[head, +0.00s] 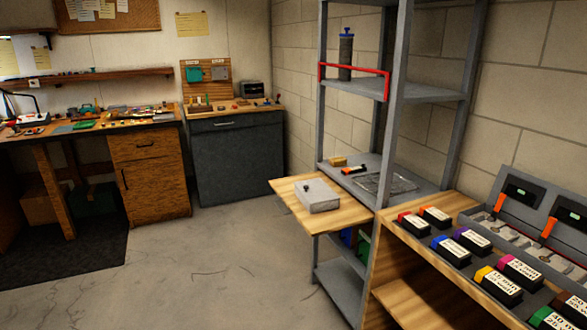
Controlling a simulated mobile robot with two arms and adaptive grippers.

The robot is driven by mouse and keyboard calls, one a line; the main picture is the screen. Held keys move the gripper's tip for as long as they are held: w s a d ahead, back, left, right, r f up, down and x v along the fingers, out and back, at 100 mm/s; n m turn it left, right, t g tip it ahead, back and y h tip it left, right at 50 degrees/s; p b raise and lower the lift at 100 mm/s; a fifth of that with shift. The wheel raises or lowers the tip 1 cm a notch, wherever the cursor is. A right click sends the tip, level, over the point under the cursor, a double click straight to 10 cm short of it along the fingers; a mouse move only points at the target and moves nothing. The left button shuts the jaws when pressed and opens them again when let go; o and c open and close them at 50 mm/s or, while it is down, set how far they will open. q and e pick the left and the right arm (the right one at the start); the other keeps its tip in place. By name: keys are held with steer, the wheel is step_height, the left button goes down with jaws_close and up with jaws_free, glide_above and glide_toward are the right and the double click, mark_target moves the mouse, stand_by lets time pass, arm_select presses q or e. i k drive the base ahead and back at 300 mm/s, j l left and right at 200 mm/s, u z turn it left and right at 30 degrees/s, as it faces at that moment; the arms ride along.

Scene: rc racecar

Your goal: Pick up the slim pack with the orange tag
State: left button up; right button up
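Several dark packs with white printed labels and coloured ends stand in rows on the wooden bench at the lower right. A pack with an orange end (436,217) is in the back row, just right of a pack with a red end (412,224). It looks a little smaller than the packs nearer to me, but its thickness is hard to judge. Its label is too small to read. Neither of my grippers is in view, and nothing is seen touching the packs.
Other packs have blue (450,251), purple (473,241), yellow (498,287) and pink (520,272) ends. A grey case (519,219) with orange-handled parts stands behind them. A grey shelf rack (396,110) rises left of the bench. The concrete floor (220,270) is clear at centre.

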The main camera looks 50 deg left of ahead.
mark_target(360, 169)
steer(key=u, duration=1.15)
steer(key=i+j+u, duration=0.3)
steer(key=i+j, duration=0.15)
steer(key=i, duration=0.15)
steer(key=i+j+u, duration=0.25)
steer(key=i, duration=0.4)
steer(key=i+j+u, duration=0.3)
steer(key=i, duration=0.35)
steer(key=i+u, duration=0.3)
steer(key=i, duration=0.35)
steer(key=i+j+z, duration=0.1)
steer(key=i, duration=0.8)
steer(key=i+j+z, duration=0.1)
steer(key=i, duration=0.8)
steer(key=i+z, duration=0.2)
steer(key=z, duration=0.2)
steer(key=i+z, duration=0.25)
steer(key=z, duration=0.15)
steer(key=i+z, duration=0.2)
steer(key=z, duration=0.2)
steer(key=i+j+z, duration=0.15)
steer(key=z, duration=0.25)
